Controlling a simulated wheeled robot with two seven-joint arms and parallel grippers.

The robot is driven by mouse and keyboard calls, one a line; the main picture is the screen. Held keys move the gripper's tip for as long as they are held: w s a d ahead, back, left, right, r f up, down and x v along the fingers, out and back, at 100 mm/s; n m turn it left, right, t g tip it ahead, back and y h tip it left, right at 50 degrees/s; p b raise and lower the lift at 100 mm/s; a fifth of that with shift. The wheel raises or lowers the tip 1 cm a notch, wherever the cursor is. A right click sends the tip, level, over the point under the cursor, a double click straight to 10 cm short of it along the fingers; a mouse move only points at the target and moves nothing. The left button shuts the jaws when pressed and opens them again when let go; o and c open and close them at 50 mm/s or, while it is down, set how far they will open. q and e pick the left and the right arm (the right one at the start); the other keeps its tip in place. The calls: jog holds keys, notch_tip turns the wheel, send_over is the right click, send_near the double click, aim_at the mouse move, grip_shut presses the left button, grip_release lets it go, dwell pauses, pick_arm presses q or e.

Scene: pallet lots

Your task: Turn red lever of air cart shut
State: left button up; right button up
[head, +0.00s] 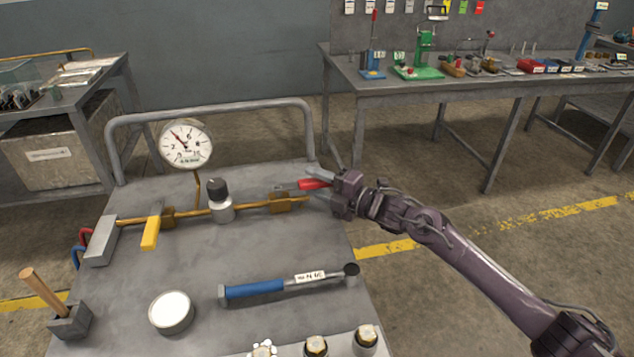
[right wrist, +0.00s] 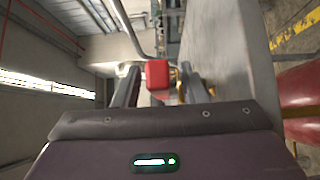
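The air cart (head: 230,255) is a grey-topped trolley with a brass pipe across it. The red lever (head: 314,184) is at the pipe's right end, by a brass valve body (head: 284,203), and appears to lie roughly along the pipe. My right gripper (head: 322,188) reaches it from the right. In the right wrist view the red lever (right wrist: 157,73) sits between the two fingers (right wrist: 160,88), with gaps beside it, so the gripper looks open around it. The gripper hides part of the lever and the pipe's end. My left gripper is not in view.
A yellow lever (head: 152,228), a knob (head: 219,200) and a pressure gauge (head: 186,146) stand along the pipe. A blue-handled wrench (head: 270,288) and a round tin (head: 171,312) lie in front. The cart's grey rail (head: 210,109) rises behind. A workbench (head: 470,82) stands at back right.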

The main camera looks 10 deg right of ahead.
grip_shut()
dwell(0.3)
